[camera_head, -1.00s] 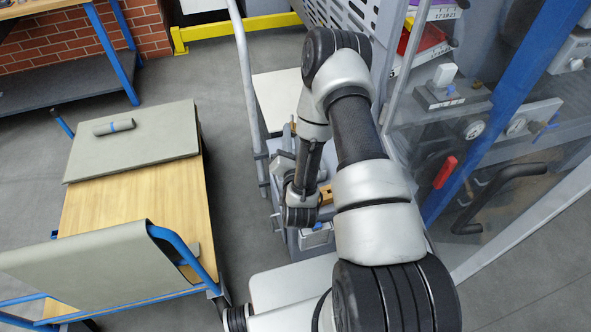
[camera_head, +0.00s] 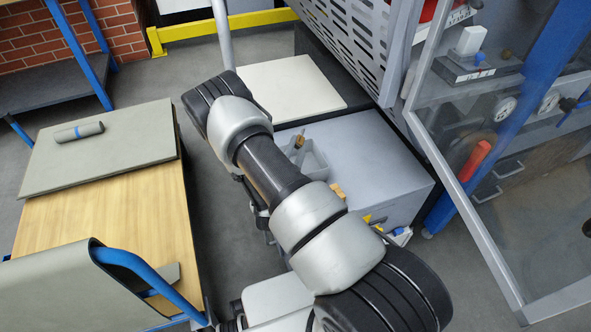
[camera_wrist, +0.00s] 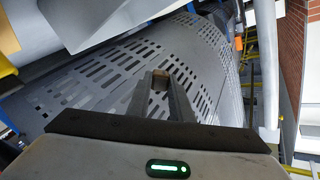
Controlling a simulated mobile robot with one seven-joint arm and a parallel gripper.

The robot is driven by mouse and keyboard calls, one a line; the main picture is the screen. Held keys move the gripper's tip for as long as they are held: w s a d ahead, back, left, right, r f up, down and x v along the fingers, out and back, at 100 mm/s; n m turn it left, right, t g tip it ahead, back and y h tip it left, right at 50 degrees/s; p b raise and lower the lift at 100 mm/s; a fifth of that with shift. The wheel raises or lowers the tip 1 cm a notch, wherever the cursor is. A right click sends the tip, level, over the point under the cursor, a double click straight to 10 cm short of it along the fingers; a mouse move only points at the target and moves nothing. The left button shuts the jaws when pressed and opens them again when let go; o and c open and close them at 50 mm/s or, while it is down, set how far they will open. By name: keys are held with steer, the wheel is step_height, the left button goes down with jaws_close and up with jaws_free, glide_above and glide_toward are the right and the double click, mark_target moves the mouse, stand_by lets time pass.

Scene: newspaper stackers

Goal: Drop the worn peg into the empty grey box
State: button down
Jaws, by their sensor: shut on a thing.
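My gripper (camera_wrist: 160,95) is in the wrist view, its jaws shut on a small brown thing (camera_wrist: 160,82), which looks like the end of a peg. Most of it is hidden between the fingers, so I cannot tell how worn it is. In the head view my arm hides the gripper. A light grey open box (camera_head: 314,162) sits on a grey cabinet top (camera_head: 385,165), partly behind my arm. A brown upright thing (camera_head: 299,143) stands at its back left edge; I cannot tell whether inside it. I cannot make out which box is the empty one.
A wooden block (camera_head: 338,191) lies on the cabinet beside my arm. A perforated grey panel (camera_head: 350,30) rises behind; it fills much of the wrist view. A clear door (camera_head: 470,180) stands open at right. A wooden cart (camera_head: 110,215) with a grey roll (camera_head: 79,132) is at left.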

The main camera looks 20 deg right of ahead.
step_height(320, 180, down, 3)
steer(key=shift+f+b, duration=0.2)
steer(key=shift+b, duration=0.6)
steer(key=c, duration=1.5)
jaws_free()
steer(key=p+v, duration=0.3)
steer(key=v, duration=1.4)
steer(key=shift+s+a, duration=0.15)
steer(key=shift+a, duration=0.05)
